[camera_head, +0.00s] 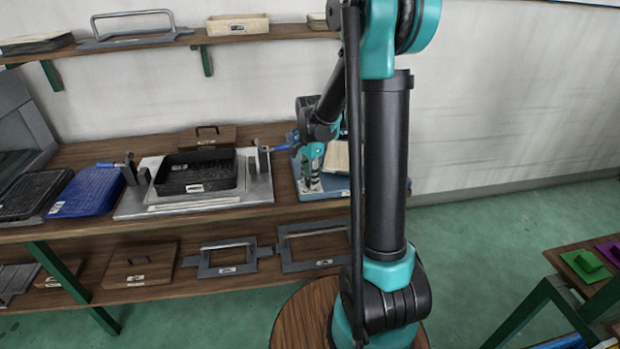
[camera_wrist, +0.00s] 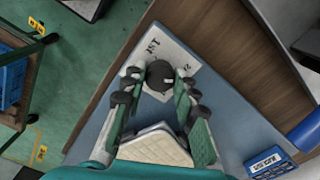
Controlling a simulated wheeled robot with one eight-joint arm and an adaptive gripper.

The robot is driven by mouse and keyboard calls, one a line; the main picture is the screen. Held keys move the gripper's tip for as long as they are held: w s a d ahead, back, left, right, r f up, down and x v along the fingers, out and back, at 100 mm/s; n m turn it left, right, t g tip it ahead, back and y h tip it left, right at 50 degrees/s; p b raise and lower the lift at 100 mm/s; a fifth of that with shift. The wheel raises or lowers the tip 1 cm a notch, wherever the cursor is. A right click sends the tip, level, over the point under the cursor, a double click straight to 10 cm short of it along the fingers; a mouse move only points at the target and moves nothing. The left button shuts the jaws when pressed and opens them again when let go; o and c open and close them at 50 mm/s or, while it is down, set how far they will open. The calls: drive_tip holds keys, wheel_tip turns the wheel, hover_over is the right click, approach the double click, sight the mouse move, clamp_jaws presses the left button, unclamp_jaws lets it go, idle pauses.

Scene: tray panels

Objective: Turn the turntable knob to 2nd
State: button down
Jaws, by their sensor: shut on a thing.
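The black round knob (camera_wrist: 160,75) sits on a pale label plate (camera_wrist: 190,58) in the wrist view. The plate carries "1ST" and a partly seen "2" mark, on a blue base (camera_wrist: 232,118). My gripper (camera_wrist: 159,78) is shut on the knob, one green-and-black finger on each side. A small light mark shows on the knob; its exact pointing is too small to tell. A beige block (camera_wrist: 158,146) lies on the blue base, between the finger bases in this view. In the head view, my gripper (camera_head: 311,183) is down at the blue base (camera_head: 327,194); the knob is hidden there.
Left of the base on the wooden bench are a grey fixture (camera_head: 262,189) with a black tray (camera_head: 196,170) and a blue tray (camera_head: 90,190).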

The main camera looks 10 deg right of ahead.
idle(0.4)
drive_tip(key=c, duration=1.2)
unclamp_jaws()
drive_tip(key=shift+o, duration=0.2)
wheel_tip(320, 180, up, 12)
drive_tip(key=s+d+f+n+t, duration=0.2)
drive_tip(key=s+f+n, duration=0.4)
drive_tip(key=s, duration=0.5)
drive_tip(key=s+d+f+n+t, duration=0.2)
drive_tip(key=s+f+n, duration=0.4)
drive_tip(key=s, duration=0.5)
drive_tip(key=shift+d+n, duration=0.25)
drive_tip(key=shift+n, duration=0.15)
